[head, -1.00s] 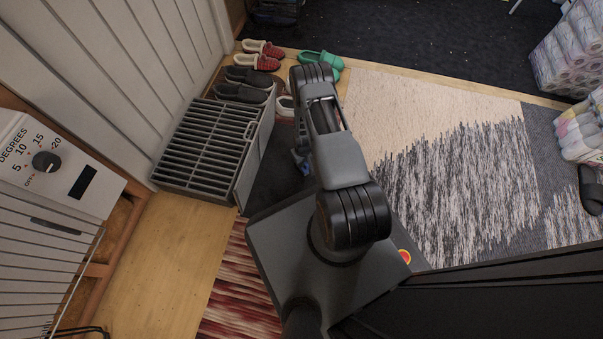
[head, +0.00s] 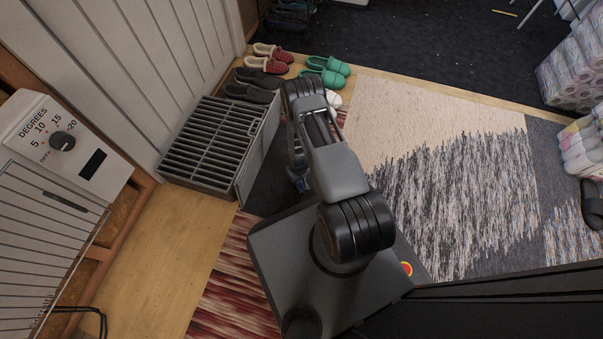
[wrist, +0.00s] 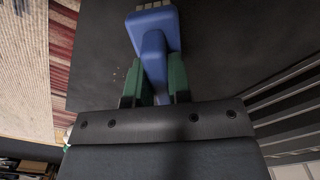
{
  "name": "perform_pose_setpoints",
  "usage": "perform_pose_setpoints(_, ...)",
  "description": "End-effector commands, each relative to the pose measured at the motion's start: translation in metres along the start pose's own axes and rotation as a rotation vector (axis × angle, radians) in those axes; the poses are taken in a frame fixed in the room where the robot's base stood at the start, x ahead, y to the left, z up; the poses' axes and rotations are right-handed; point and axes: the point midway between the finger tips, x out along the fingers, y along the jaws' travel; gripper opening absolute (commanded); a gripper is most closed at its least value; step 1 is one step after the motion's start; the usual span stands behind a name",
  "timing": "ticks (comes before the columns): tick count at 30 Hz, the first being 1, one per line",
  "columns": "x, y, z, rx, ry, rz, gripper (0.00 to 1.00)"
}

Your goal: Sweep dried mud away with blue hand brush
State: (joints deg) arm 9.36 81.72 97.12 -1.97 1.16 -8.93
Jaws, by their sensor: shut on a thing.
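The blue hand brush (wrist: 154,45) is in the wrist view, its handle between the green-padded fingers of my gripper (wrist: 155,82). My gripper is shut on the handle, and pale bristle tufts show at the brush's far end. In the head view a small blue part of the brush (head: 300,184) shows beside my arm, over a dark mat (head: 272,190). Most of the gripper is hidden there by my arm. A few faint pale specks lie on the dark surface in the wrist view; I cannot tell whether they are dried mud.
A grey slatted grate or rack (head: 207,145) stands left of the dark mat. Red and dark slippers (head: 262,77) and green clogs (head: 325,72) line the back. A striped rug (head: 235,285) lies in front, a patterned rug (head: 440,190) at right. A heater (head: 70,150) is at left.

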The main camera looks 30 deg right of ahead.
Motion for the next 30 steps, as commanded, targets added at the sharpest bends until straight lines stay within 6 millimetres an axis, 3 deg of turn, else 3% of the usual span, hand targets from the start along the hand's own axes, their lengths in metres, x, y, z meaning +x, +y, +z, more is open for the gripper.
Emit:
perform_pose_setpoints(1,0.002,-0.003,0.002,0.001,-0.002,0.000,0.00)
perform_pose_setpoints(5,-0.023,-0.002,0.001,0.004,0.001,0.000,0.00)
perform_pose_setpoints(21,-0.071,-0.003,0.001,0.003,0.000,0.000,0.00)
perform_pose_setpoints(30,-0.082,-0.004,0.002,0.000,-0.001,0.000,0.00)
